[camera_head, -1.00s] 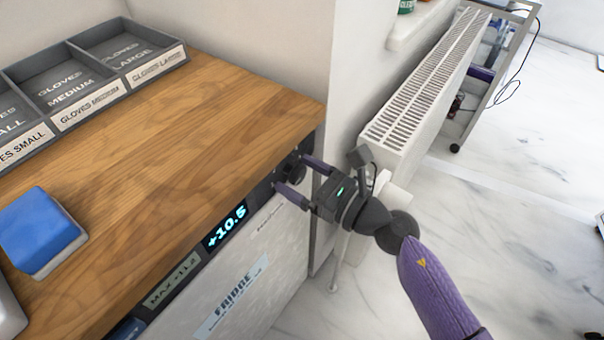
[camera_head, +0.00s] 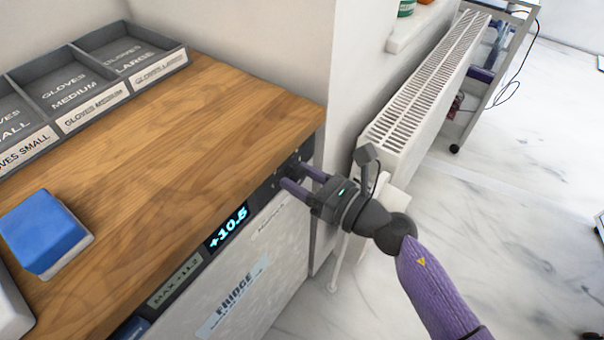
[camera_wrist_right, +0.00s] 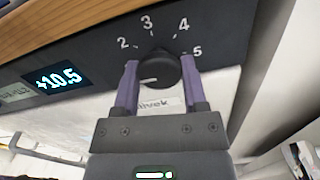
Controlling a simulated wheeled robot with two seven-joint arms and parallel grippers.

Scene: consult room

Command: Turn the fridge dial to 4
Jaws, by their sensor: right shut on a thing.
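The fridge dial (camera_wrist_right: 158,69) is a round black knob on the dark front panel (camera_wrist_right: 215,38). The numbers 2, 3, 4 and 5 show around it in the right wrist view. Its white pointer mark faces left and slightly down, below the 2, toward a spot hidden by a finger. My right gripper (camera_wrist_right: 158,68) is shut on the dial, one purple finger on each side. In the head view the right gripper (camera_head: 296,175) reaches the panel's right end and mostly hides the dial. The fridge display (camera_head: 228,228) reads +10.5. My left gripper is not in view.
The wooden worktop (camera_head: 190,130) overhangs just above the panel. A blue-topped block (camera_head: 42,230) and a grey glove tray (camera_head: 100,85) stand on it. A white radiator (camera_head: 425,85) is close behind my right gripper. The floor at right is open.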

